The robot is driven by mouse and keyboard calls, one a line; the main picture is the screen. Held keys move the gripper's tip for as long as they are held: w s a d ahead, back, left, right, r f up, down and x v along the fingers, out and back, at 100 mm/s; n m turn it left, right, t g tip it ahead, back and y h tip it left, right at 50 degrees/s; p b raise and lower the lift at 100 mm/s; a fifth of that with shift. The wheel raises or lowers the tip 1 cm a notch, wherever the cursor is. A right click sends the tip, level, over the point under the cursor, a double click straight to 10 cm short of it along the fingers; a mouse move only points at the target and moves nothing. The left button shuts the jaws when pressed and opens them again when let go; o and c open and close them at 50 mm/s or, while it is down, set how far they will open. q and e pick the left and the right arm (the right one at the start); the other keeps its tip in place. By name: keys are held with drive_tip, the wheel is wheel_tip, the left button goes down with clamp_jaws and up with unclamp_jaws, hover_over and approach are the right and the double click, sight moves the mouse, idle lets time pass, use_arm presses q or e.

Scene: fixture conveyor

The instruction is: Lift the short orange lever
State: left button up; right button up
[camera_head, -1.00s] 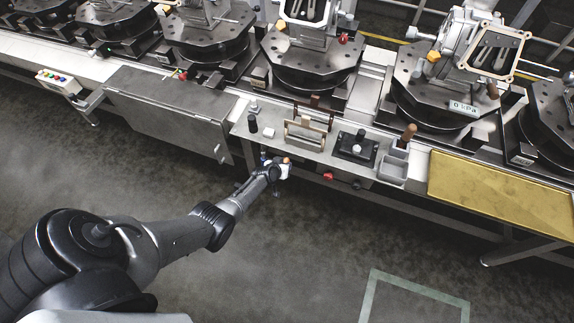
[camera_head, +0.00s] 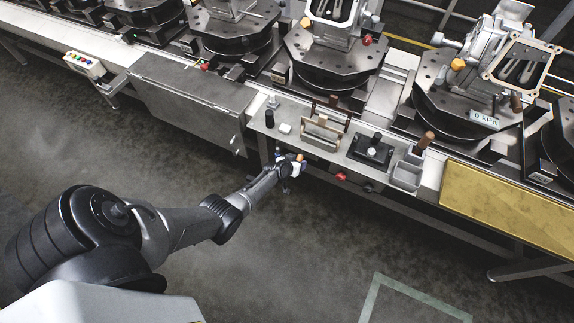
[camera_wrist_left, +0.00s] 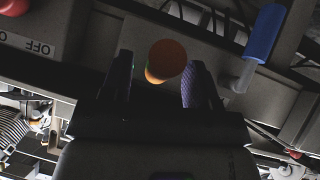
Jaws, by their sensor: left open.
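The short orange lever shows its round orange end (camera_wrist_left: 166,60) in the left wrist view, between and a little beyond the two dark fingers of my left gripper (camera_wrist_left: 157,84). The fingers are apart, one on each side of it, and I cannot tell whether either touches. In the head view my left gripper (camera_head: 287,166) is at the front edge of the workbench, below the rack, and an orange tip (camera_head: 300,157) shows beside it. The lever's base is hidden. My right gripper is not in view.
A blue handle (camera_wrist_left: 263,35) stands right of the lever in the wrist view, and a red knob (camera_wrist_left: 14,5) is at upper left near an OFF label (camera_wrist_left: 35,47). The floor in front is clear.

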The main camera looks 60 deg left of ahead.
use_arm(q)
drive_tip(key=p+v, duration=0.6)
drive_tip(key=v, duration=0.6)
drive_tip(key=shift+s+p, duration=0.25)
drive_tip(key=shift+p, duration=0.05)
drive_tip(key=shift+r, duration=0.15)
